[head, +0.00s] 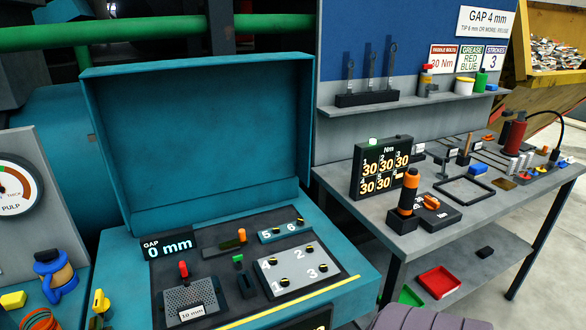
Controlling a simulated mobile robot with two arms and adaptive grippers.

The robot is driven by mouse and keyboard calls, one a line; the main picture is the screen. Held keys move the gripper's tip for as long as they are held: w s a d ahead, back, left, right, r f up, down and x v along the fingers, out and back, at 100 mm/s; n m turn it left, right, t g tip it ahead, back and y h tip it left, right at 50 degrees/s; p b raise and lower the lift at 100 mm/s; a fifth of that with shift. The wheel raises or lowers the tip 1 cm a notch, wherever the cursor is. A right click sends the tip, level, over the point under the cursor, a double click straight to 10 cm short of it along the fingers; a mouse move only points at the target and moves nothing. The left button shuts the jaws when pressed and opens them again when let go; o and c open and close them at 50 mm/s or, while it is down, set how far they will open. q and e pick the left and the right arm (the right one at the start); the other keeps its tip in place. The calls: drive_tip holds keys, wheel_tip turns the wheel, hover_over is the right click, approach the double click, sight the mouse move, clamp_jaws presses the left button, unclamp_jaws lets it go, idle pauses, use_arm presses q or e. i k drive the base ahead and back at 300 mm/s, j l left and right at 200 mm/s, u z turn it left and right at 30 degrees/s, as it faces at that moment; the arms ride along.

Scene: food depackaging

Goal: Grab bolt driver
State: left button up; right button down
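The bolt driver (408,192), a black and orange hand tool, stands upright near the front left edge of the grey workbench (385,205). Neither of my grippers is in view.
A teal machine with an open lid (200,140) fills the middle, its panel numbered and its gap display (168,246) reading 0 mm. A black frame (464,190) and small tools lie farther right on the bench. Red (438,282) and green (410,297) trays sit below.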

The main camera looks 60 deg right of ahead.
sight(411, 181)
drive_tip(key=z, duration=2.55)
drive_tip(key=j+z, duration=0.15)
drive_tip(key=z, duration=0.15)
drive_tip(key=i+j+z, duration=0.1)
drive_tip(key=z, duration=0.2)
